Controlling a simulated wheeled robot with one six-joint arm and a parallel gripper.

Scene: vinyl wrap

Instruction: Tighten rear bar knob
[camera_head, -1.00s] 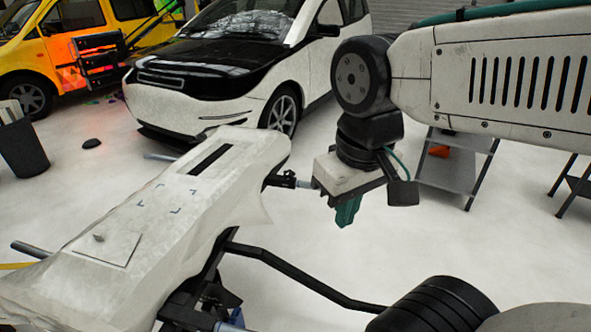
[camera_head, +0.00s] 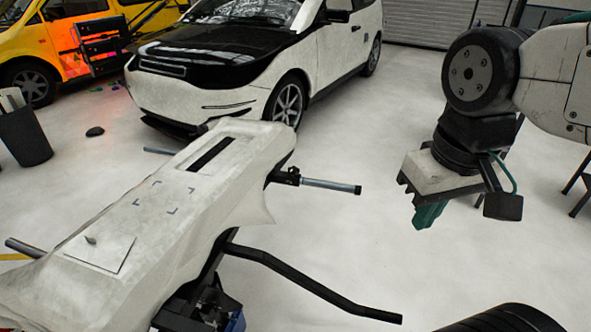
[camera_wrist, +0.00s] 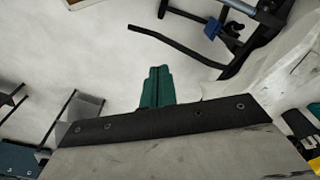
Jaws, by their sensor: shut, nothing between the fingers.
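A grey metal bar (camera_head: 330,186) sticks out to the right from the far end of a long stand draped in a white cover (camera_head: 225,190). A small black clamp (camera_head: 286,176) sits on the bar close to the cover; a knob there is too small to make out clearly. My gripper (camera_head: 428,216), with green fingers, is shut and empty. It points down in the air to the right of the bar's free end, apart from it. In the wrist view the green fingers (camera_wrist: 157,85) are together over bare floor. The covered stand shows at the right there.
A black bent rod (camera_head: 310,285) reaches out low from the stand. A white car (camera_head: 215,90) and a yellow van (camera_head: 60,45) stand behind. A dark bin (camera_head: 25,138) is at left. The floor between stand and arm is mostly clear.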

